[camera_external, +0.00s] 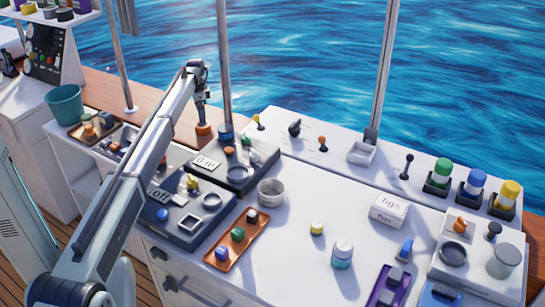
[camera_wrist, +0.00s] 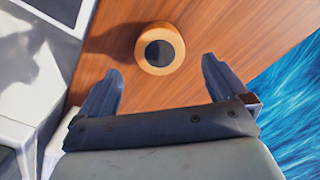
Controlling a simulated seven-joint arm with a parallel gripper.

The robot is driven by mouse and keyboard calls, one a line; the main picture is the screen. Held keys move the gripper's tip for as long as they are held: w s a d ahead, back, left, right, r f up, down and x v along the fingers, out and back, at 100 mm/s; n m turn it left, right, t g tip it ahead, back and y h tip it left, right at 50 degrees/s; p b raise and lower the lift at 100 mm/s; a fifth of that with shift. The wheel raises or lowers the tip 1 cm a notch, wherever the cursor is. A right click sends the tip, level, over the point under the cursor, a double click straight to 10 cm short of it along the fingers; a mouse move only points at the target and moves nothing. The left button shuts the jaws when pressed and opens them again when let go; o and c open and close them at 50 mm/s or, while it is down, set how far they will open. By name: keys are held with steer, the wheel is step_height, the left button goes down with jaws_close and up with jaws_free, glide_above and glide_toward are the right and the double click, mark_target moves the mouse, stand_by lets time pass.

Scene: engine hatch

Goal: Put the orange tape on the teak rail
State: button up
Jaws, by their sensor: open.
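The orange tape (camera_wrist: 160,67) is a short roll with a dark round centre. It lies flat on the brown wooden teak rail (camera_wrist: 225,40), and it also shows in the external view (camera_external: 204,131). My gripper (camera_wrist: 160,72) is open, with one finger on each side below the tape in the wrist view. The fingers look clear of the roll, and nothing is between them. In the external view my gripper (camera_external: 206,97) is above the tape, over the rail (camera_external: 172,103).
A metal post (camera_external: 224,65) rises just right of my gripper. Dark instrument panels (camera_external: 240,172) and a white counter (camera_external: 295,215) with several small items lie in front. A teal bucket (camera_external: 64,105) stands at left. Water lies beyond the rail.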

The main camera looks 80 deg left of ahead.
steer(key=shift+r, duration=2.35)
